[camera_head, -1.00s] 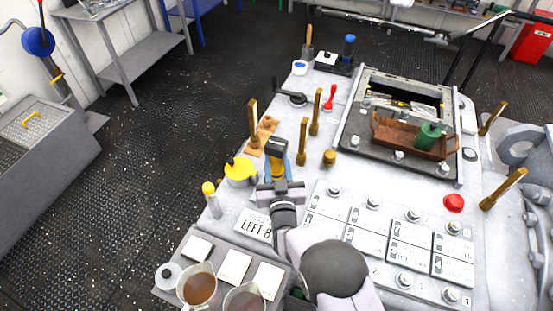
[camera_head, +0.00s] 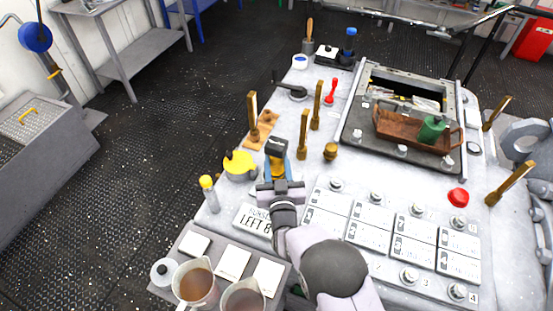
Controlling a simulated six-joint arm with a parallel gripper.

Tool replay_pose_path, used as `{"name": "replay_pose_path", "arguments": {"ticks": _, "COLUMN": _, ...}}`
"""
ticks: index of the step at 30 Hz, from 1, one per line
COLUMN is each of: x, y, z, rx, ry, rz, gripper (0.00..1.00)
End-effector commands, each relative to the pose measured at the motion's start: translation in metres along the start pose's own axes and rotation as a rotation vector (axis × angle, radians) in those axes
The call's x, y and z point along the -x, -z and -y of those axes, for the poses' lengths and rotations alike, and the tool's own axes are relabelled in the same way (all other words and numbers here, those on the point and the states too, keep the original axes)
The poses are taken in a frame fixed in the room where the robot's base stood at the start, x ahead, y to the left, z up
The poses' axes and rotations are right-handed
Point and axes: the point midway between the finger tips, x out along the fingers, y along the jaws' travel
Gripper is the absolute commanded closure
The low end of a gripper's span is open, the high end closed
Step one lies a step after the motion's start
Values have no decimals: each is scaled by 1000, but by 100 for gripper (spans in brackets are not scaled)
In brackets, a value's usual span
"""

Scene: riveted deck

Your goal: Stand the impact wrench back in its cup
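My gripper (camera_head: 279,172) is over the left part of the pale deck, pointing away from the camera. A dark-topped tool with blue and yellow parts (camera_head: 276,146), likely the impact wrench, shows upright right at its fingertips. The fingers and the tool's lower part overlap, so I cannot tell whether they are closed on it. A yellow, round-topped object (camera_head: 239,164) stands just left of the gripper. I cannot tell whether it is the cup, and no other cup for the wrench can be made out.
Brass posts (camera_head: 303,134) stand close behind and right of the gripper. A red-tipped lever (camera_head: 330,93) is farther back. A brown tray (camera_head: 399,127) with a green object lies at right. Jugs of brown liquid (camera_head: 196,284) are at front left. Labelled panels (camera_head: 368,220) cover the right front.

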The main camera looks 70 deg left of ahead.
Motion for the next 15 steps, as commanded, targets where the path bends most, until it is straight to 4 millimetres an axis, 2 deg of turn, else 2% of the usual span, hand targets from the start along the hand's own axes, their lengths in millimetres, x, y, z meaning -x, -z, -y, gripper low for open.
{"name": "replay_pose_path", "arguments": {"ticks": 15, "x": -1, "y": -4, "z": 0, "rx": -1, "ry": 0, "rz": -6, "gripper": 92}}
